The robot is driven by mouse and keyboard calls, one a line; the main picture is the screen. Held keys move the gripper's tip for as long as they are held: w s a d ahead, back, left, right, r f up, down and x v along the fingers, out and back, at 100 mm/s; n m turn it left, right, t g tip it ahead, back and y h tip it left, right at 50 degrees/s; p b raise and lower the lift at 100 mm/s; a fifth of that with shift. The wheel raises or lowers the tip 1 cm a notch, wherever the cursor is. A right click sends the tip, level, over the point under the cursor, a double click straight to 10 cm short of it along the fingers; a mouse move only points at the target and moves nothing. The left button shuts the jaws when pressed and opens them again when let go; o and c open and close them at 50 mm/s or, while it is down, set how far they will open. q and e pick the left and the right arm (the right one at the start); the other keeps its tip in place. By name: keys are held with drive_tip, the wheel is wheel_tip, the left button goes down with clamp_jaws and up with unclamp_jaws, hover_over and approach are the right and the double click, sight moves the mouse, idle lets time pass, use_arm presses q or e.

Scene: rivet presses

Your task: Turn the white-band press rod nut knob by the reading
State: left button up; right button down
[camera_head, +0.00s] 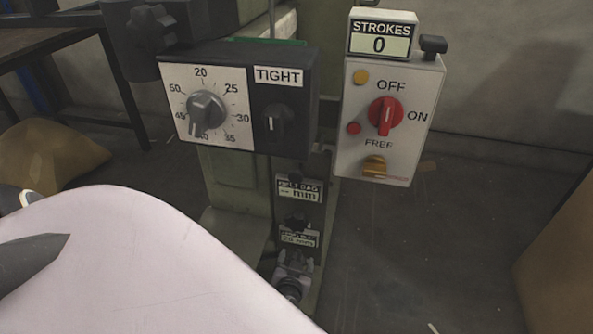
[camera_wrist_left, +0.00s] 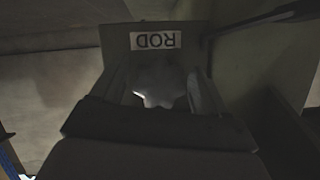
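In the left wrist view, a pale grey lobed knob (camera_wrist_left: 163,84) sits below a plate with an upside-down ROD label (camera_wrist_left: 155,40). The two fingers of my left gripper (camera_wrist_left: 160,76) stand on either side of this knob. It is dim, and I cannot tell whether they press on it. In the head view my pale arm link covers the lower left, and I cannot make out the fingertips or the ROD label. A dial panel (camera_head: 180,78) with a grey pointer knob (camera_head: 205,114) points down, between 45 and 35. No white band shows clearly. My right gripper is not in view.
A dark lobed knob (camera_head: 150,25) sticks out above the dial panel. A TIGHT-marked black knob (camera_head: 278,122) is beside the dial. A grey STROKES box (camera_head: 352,150), reading 0, with a red switch (camera_head: 385,116), stands to the right. Small mm displays (camera_head: 299,190) sit below.

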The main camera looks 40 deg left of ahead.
use_arm(q)
drive_tip(key=c, duration=1)
drive_tip(key=shift+m+y, duration=0.4)
drive_tip(key=shift+m, duration=0.1)
drive_tip(key=o, duration=1)
